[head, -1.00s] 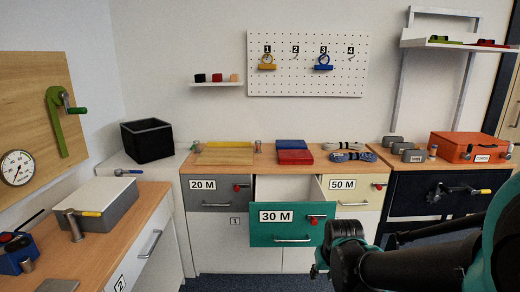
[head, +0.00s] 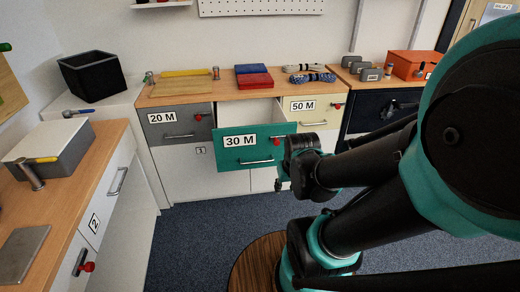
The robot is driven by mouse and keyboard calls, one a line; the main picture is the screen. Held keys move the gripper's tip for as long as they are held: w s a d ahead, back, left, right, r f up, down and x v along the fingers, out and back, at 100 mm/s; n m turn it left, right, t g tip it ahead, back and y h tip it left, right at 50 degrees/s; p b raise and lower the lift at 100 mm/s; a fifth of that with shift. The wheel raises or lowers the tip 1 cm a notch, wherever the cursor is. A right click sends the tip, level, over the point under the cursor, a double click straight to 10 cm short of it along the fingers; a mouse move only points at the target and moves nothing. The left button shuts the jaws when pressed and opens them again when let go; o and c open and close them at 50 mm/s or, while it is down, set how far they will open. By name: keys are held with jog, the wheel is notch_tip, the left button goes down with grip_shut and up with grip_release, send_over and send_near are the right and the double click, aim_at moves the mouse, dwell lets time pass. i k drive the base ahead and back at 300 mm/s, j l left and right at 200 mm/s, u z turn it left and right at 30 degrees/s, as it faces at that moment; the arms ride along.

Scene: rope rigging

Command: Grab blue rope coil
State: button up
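The blue rope coil (head: 311,77) lies on the wooden counter top (head: 225,90), at its right end above the 50 M drawer. A grey rope coil (head: 302,67) lies just behind it. My gripper (head: 279,185) is low in front of the green 30 M drawer, below the counter top and well apart from the blue coil. It is small and dark, partly hidden by my own arm, and its fingers cannot be made out clearly.
Red and blue boxes (head: 254,80) lie left of the coils. Grey weights (head: 370,74) and an orange case (head: 409,64) stand right.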

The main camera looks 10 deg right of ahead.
aim_at(295, 79)
jog(key=i+l, duration=0.35)
jog(key=l, duration=0.15)
jog(key=i+l, duration=0.35)
jog(key=l, duration=0.15)
